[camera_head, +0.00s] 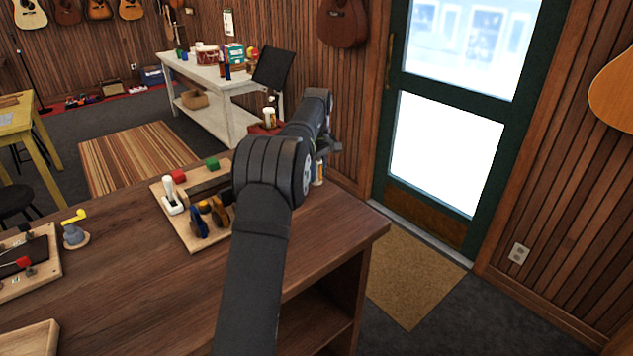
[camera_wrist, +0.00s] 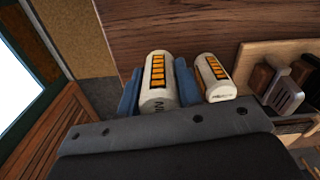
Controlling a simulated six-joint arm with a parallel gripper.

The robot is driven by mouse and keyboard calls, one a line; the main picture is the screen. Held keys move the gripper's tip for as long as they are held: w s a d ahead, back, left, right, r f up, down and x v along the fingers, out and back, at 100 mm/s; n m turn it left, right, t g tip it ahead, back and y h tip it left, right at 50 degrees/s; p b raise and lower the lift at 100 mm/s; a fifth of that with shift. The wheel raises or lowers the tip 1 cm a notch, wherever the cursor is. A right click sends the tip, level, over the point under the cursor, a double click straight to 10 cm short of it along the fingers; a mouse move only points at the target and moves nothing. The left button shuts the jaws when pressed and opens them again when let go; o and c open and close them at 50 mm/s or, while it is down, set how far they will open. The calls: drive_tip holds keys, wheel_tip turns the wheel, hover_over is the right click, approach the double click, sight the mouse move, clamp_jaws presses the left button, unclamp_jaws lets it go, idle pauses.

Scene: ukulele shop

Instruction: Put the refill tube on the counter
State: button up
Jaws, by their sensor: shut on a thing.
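My gripper (camera_head: 323,158) is over the far right part of the wooden counter (camera_head: 330,220). In the wrist view my gripper (camera_wrist: 158,78) has its blue fingers on both sides of a white tube with an orange and black label (camera_wrist: 157,98), shut on it. Part of this tube shows under my gripper in the head view (camera_head: 319,172). A second, similar white tube (camera_wrist: 213,82) is just right of the right finger in the wrist view, outside the grip. I cannot tell whether the held tube touches the counter.
A wooden tool board (camera_head: 192,240) with red and green blocks and a white-handled tool lies left of my arm; its edge shows in the wrist view (camera_wrist: 262,52). A grey and yellow device (camera_head: 75,232) stands farther left. The counter's front right is clear.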

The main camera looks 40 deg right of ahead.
sight(317, 181)
drive_tip(key=shift+f, duration=1.9)
drive_tip(key=o, duration=1)
drive_tip(key=shift+f, duration=0.15)
drive_tip(key=shift+c, duration=0.2)
wheel_tip(317, 181, up, 12)
drive_tip(key=shift+r, duration=0.2)
